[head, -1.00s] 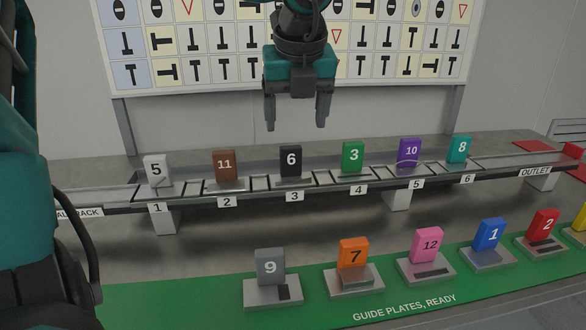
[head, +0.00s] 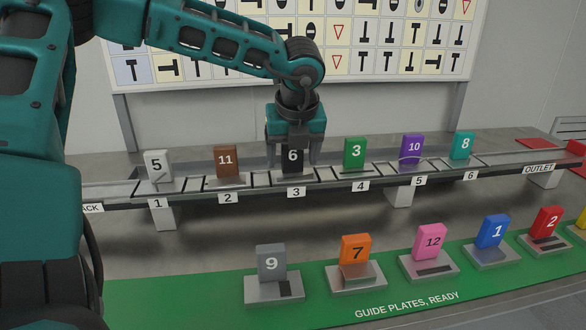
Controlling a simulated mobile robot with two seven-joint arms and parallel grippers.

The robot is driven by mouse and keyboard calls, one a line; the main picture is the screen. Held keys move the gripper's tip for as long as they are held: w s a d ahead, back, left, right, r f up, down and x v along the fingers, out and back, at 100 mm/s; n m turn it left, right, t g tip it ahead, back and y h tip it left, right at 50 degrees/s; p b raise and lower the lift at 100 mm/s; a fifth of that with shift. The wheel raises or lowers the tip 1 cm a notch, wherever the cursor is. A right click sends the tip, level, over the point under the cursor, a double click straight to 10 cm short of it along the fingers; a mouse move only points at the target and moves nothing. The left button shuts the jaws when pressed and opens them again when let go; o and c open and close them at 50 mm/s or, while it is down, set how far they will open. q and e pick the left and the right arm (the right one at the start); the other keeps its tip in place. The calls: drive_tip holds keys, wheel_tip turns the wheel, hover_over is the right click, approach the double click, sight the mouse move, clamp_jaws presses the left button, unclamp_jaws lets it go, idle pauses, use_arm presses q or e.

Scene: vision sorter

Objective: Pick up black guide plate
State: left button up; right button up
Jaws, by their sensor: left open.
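The black guide plate (head: 292,159), marked 6, stands upright at station 3 on the track in the head view. My left gripper (head: 293,160) is directly over it, pointing down, with one finger at each side of the plate. The jaws are open. The gripper body hides the top of the plate, and I cannot tell whether the fingers touch it. My right gripper is not in view.
The brown plate 11 (head: 228,161) and green plate 3 (head: 355,153) stand on either side along the track (head: 258,187). More numbered plates, such as grey 9 (head: 271,263) and orange 7 (head: 354,248), stand on the green strip (head: 180,300) in front.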

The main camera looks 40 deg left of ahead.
use_arm(q)
drive_tip(key=shift+w+a+f, duration=0.1)
drive_tip(key=shift+f, duration=0.15)
drive_tip(key=shift+c, duration=0.3)
drive_tip(key=c, duration=1.1)
drive_tip(key=shift+r+p, duration=1.25)
drive_tip(key=shift+r, duration=8.8)
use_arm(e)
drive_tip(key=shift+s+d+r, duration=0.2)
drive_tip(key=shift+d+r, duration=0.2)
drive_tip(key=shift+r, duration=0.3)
